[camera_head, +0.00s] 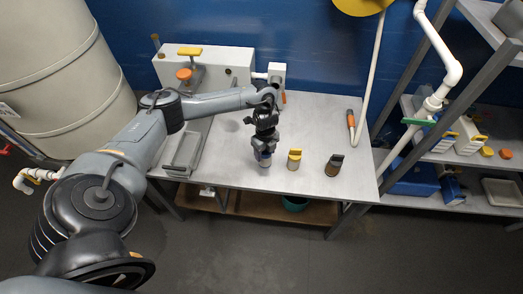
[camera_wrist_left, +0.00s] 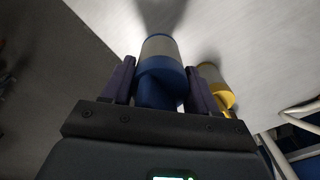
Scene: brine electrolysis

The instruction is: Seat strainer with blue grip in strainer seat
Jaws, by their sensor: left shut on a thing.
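The strainer with the blue grip (camera_head: 265,160) is near the front edge of the grey table, below my left gripper (camera_head: 264,149). In the left wrist view, its blue grip and grey body (camera_wrist_left: 158,58) sit between the two fingers of the left gripper (camera_wrist_left: 160,74), which is shut on the blue grip. I cannot tell whether the strainer touches the table. No strainer seat can be told for certain; a white housing (camera_head: 230,66) with pipe fittings stands at the back of the table. My right gripper is not in view.
A yellow-grip strainer (camera_head: 294,160) stands just right of the held one; it also shows in the wrist view (camera_wrist_left: 213,83). A dark-grip strainer (camera_head: 334,166) stands farther right. A grey tray (camera_head: 184,153) lies left. The table (camera_head: 315,120) is clear behind the strainers.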

